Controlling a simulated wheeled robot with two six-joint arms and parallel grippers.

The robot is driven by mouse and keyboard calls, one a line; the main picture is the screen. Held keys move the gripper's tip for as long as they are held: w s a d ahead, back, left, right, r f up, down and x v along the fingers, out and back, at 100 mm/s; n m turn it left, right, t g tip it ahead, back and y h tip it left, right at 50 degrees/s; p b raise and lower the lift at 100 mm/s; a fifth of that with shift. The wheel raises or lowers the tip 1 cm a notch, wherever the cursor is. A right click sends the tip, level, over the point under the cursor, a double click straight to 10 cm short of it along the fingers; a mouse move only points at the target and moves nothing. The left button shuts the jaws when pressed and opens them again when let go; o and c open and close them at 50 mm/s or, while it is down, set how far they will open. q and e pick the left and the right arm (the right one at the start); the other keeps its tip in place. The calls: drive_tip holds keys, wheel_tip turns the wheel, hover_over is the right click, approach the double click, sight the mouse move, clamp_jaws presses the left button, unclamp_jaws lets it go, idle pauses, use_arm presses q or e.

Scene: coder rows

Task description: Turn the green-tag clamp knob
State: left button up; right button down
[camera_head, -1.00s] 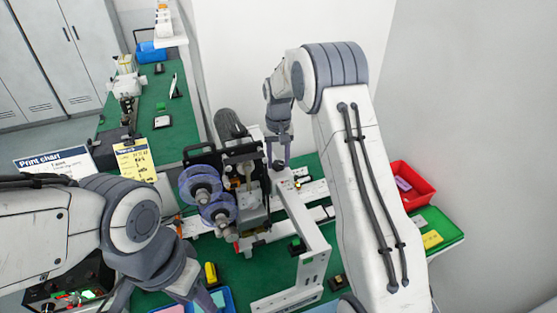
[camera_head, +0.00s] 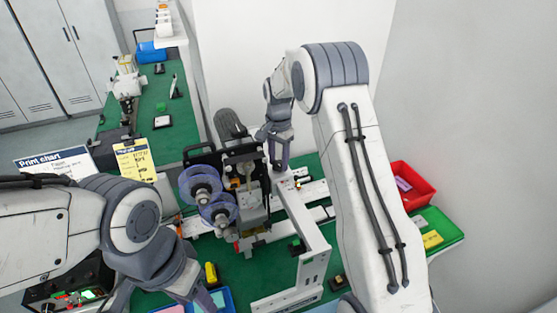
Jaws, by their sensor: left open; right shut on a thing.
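The coder machine (camera_head: 240,180), with two clear purple-blue reels (camera_head: 201,184) at its front, stands on the green bench. My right gripper (camera_head: 278,166) points down at the machine's right side, at the far end of a white frame (camera_head: 305,225). It is shut on a small dark knob there, which its fingers mostly hide. I cannot make out a green tag at that knob. My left gripper (camera_head: 163,299) is open at the bottom left, apart from the machine, with its fingertips near or past the picture's edge.
A red bin (camera_head: 424,188) and a green tray (camera_head: 446,225) stand at the right. A blue tray (camera_head: 228,299) and a yellow item (camera_head: 211,273) lie near my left gripper. A print chart (camera_head: 58,160) and a yellow sheet (camera_head: 135,162) stand at the left.

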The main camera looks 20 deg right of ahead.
sight(278, 163)
drive_tip(key=shift+m, duration=0.3)
drive_tip(key=shift+c, duration=1.9)
unclamp_jaws()
drive_tip(key=shift+r, duration=0.1)
drive_tip(key=shift+r, duration=0.25)
wheel_tip(278, 163, up, 10)
drive_tip(key=b, duration=0.2)
drive_tip(key=shift+b, duration=0.35)
